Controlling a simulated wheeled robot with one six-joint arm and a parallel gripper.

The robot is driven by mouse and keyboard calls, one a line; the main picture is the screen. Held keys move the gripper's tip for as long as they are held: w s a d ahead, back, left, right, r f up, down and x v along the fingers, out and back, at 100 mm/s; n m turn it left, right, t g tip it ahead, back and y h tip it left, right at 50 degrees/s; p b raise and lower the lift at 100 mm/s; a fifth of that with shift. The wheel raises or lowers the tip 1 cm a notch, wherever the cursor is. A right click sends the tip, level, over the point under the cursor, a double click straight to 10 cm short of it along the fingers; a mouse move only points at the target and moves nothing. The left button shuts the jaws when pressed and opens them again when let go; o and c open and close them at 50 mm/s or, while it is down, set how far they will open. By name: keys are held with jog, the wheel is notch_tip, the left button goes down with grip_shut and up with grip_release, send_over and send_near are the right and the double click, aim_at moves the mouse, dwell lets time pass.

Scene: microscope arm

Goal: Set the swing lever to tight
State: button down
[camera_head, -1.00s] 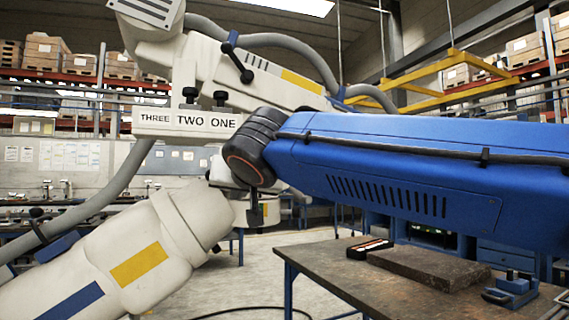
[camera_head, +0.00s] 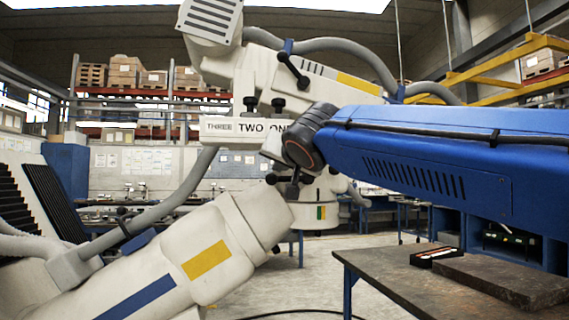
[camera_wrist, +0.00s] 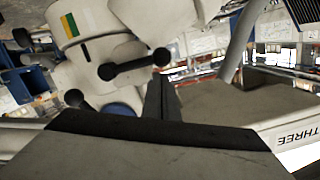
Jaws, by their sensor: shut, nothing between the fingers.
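The swing lever appears to be the black bar with a ball at each end (camera_wrist: 134,65) in the wrist view. My gripper (camera_wrist: 161,84) shows as dark, closed fingers just below the lever's right ball in that picture. I cannot tell if they touch it. In the head view the marked housing (camera_head: 320,212) stands behind the end of the blue arm. The lever is small and partly hidden there. No tight marking is readable.
A plate reading THREE, TWO, ONE (camera_head: 240,129) with black knobs is above the housing. Another black lever (camera_head: 291,68) sits higher on the white arm. A workbench (camera_head: 400,287) with a dark slab (camera_head: 505,280) is at the lower right. Open floor lies left of it.

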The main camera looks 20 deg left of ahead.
aim_at(275, 182)
jog(key=shift+w+a+f, duration=0.1)
jog(key=shift+w+a, duration=0.3)
jog(key=shift+w, duration=0.2)
jog(key=shift+f, duration=0.15)
jog(key=f+n, duration=0.3)
jog(key=shift+s+a+f+n+h, duration=0.2)
jog(key=shift+a+n+h, duration=0.1)
jog(key=shift+h, duration=0.1)
jog(key=shift+w+d+f+n+t+h, duration=0.15)
jog(key=shift+d+f+n, duration=0.1)
jog(key=shift+f+n, duration=0.65)
jog(key=shift+w+d+f+n+t+h, duration=0.1)
jog(key=shift+w+d+f+n+t, duration=0.15)
jog(key=shift+f+n, duration=0.7)
jog(key=shift+w+d+f+n+t+h, duration=0.15)
jog(key=shift+d+f+n, duration=0.15)
jog(key=shift+f+n, duration=0.6)
jog(key=shift+r+n, duration=0.1)
jog(key=shift+n, duration=0.15)
jog(key=shift+d, duration=0.1)
